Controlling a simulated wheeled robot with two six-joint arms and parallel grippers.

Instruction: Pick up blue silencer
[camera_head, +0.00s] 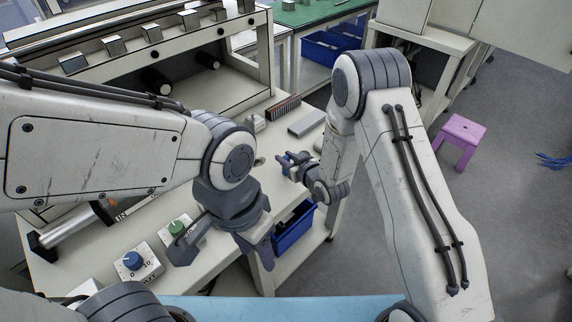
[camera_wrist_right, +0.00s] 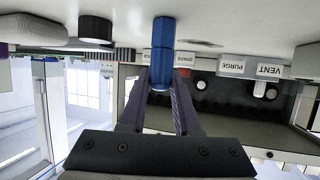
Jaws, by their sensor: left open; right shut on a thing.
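The blue silencer (camera_wrist_right: 163,48) is a slim blue hexagonal piece in the right wrist view. It stands between the fingertips of my right gripper (camera_wrist_right: 160,88), which is shut on it. I cannot tell whether the silencer touches the bench. My left gripper (camera_head: 222,250) is open and empty near the bench's front edge, with its fingers spread apart.
A blue-knob box (camera_head: 133,262) and a green-knob box (camera_head: 177,230) sit on the bench's front left, close to the left gripper. A grey block (camera_head: 306,122) and a dark ribbed strip (camera_head: 284,108) lie behind the right gripper.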

